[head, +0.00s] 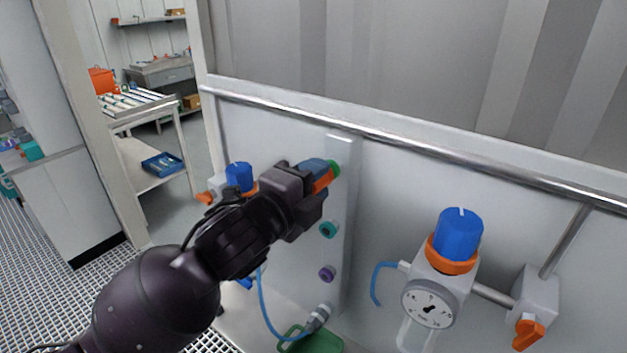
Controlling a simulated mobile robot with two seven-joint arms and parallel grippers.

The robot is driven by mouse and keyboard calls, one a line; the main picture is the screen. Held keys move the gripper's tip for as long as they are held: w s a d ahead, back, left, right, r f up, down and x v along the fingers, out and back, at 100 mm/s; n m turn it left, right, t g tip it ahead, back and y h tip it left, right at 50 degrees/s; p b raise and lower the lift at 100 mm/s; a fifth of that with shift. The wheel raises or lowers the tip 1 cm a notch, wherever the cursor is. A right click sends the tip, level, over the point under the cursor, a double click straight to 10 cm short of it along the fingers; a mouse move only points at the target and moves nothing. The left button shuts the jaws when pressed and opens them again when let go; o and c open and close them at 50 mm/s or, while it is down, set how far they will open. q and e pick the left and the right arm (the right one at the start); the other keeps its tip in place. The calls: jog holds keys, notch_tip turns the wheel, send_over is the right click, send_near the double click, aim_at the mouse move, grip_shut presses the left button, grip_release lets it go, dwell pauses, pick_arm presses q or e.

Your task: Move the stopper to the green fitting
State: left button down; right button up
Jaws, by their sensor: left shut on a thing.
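My left gripper (318,174) reaches in from the lower left to the top of a pale vertical panel on the wall. It is shut on the stopper (322,182), of which an orange part shows between and below the fingers. The green fitting (335,168) is at the top of the panel, right at the fingertips. The stopper's end is at or very near this fitting; the gripper partly hides both, so I cannot tell whether it is seated. My right gripper is not in view.
Below on the panel are a teal fitting (328,230) and a purple fitting (327,274). A blue hose ends in a grey connector (318,316) above a green tray (330,345). A blue-topped regulator (458,232) with a gauge stands right; another blue knob (239,176) is left, close behind my arm.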

pick_arm(q)
jog(key=shift+w+d, duration=0.25)
jog(key=shift+w, duration=0.05)
jog(key=c, duration=0.6)
grip_release()
jog(key=b+v, duration=0.1)
jog(key=v, duration=0.9)
jog(key=shift+s+a+b, duration=0.2)
jog(key=shift+s+b, duration=0.1)
jog(key=shift+b, duration=0.05)
